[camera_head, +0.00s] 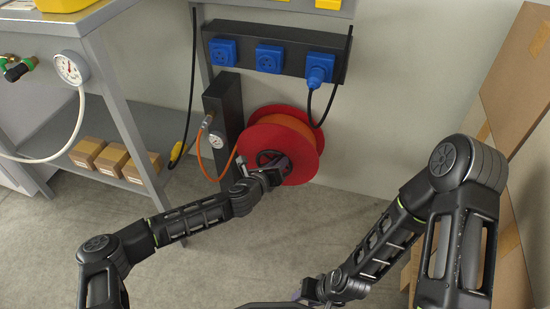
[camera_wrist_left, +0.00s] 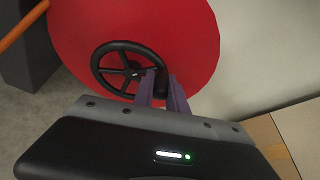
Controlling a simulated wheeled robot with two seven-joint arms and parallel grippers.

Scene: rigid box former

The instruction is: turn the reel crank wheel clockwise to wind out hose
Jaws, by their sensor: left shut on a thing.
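The hose reel (camera_head: 252,141) is a red drum mounted low on the wall, with orange hose wound on it. A black spoked crank wheel (camera_head: 265,157) sits at the centre of its near face, and shows in the left wrist view (camera_wrist_left: 133,69). My left gripper (camera_head: 284,163) is at the right side of the wheel. In the left wrist view its purple fingers (camera_wrist_left: 161,80) are shut on the crank wheel at its rim; they hide the exact contact. My right gripper (camera_head: 305,291) is low near the bottom edge, away from the reel, its fingers mostly hidden.
An orange hose (camera_head: 215,176) runs from the reel to a gauge by a dark post (camera_head: 226,115). Blue sockets (camera_head: 269,59) with a black cable hang above. A grey shelf (camera_head: 127,113) with small boxes stands left; large cardboard (camera_head: 517,80) leans right. The floor between is clear.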

